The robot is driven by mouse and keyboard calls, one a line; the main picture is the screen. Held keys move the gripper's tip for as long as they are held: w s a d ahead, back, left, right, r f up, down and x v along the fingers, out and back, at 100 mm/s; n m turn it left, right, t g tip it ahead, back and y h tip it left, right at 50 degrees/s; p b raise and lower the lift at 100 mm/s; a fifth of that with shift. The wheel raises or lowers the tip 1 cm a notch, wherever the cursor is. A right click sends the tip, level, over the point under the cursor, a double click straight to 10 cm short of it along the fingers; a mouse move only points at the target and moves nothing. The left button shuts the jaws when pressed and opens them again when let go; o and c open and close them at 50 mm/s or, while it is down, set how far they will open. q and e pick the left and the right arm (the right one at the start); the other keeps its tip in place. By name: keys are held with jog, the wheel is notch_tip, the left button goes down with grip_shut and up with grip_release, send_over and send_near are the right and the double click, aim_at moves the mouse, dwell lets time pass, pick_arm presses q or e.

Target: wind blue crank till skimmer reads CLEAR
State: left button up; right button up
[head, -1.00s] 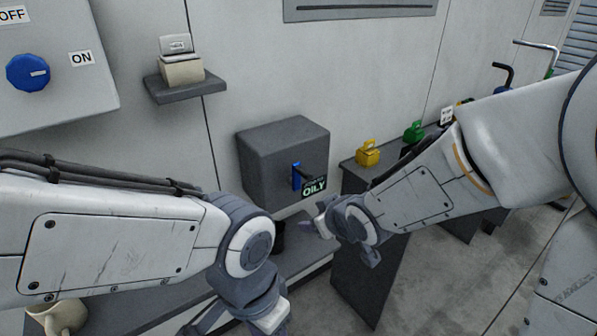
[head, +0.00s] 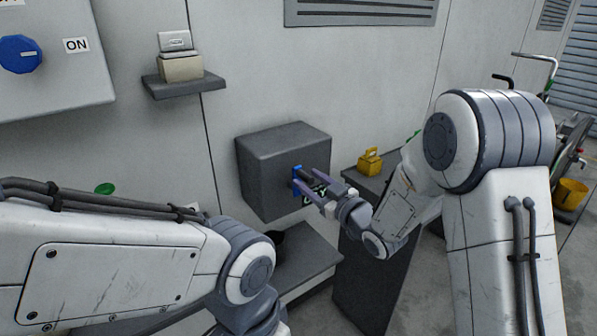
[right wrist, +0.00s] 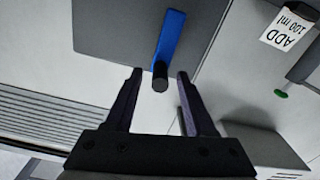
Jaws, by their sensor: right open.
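The grey skimmer box (head: 262,172) is on the wall in the head view. Its blue crank (head: 296,173) is on the front and shows as a blue arm (right wrist: 171,32) with a dark handle (right wrist: 160,78) in the right wrist view. My right gripper (head: 312,186) is open in front of the crank. In the right wrist view the dark handle's end lies between the fingertips (right wrist: 158,73), with a gap on each side. My left gripper is out of view below.
A dark stand (head: 368,270) with a yellow padlock-like object (head: 369,161) is right of the box. A low grey ledge (head: 315,254) runs below it. A wall shelf (head: 185,88) and a panel with a blue knob (head: 20,54) are at the left.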

aim_at(299, 169)
jog(key=x, duration=0.5)
grip_shut()
dwell(1.4)
